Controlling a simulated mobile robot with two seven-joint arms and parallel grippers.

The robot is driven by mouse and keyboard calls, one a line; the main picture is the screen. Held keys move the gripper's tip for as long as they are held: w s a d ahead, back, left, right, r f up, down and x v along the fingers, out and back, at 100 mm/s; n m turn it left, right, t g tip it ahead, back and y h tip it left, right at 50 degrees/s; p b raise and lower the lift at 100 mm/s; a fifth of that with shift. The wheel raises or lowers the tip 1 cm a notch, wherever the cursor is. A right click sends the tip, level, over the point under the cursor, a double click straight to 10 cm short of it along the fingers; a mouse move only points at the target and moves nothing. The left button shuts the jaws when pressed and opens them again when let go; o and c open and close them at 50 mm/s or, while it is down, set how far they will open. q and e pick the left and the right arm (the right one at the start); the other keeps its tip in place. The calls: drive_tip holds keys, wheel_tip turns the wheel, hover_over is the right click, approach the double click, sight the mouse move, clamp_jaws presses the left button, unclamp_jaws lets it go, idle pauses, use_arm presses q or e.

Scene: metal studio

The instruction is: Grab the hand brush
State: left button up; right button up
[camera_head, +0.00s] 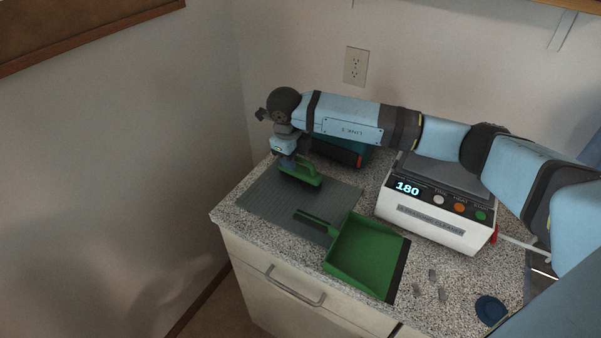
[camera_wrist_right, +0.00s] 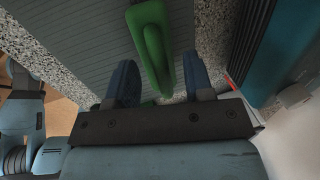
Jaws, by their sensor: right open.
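The green hand brush (camera_head: 301,173) lies on a grey ribbed mat (camera_head: 262,203) on the speckled counter. Its green handle also shows in the right wrist view (camera_wrist_right: 155,45), running between the fingers. My right gripper (camera_head: 288,163) is over the brush with its fingers pointing down. In the right wrist view my right gripper (camera_wrist_right: 160,85) is open, with one blue finger on each side of the handle. I cannot tell whether the fingers touch it. My left gripper is not in view.
A green dustpan (camera_head: 365,255) lies at the counter's front, its handle over the mat. A white ultrasonic cleaner (camera_head: 432,212) stands to the right. A teal box (camera_head: 340,152) is close behind the brush. Small grey pieces (camera_head: 432,275) and a blue round item (camera_head: 490,309) lie front right.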

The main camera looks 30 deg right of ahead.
drive_tip(key=shift+w+d+f, duration=0.1)
drive_tip(key=shift+d+f, duration=0.05)
drive_tip(key=shift+f, duration=0.6)
clamp_jaws()
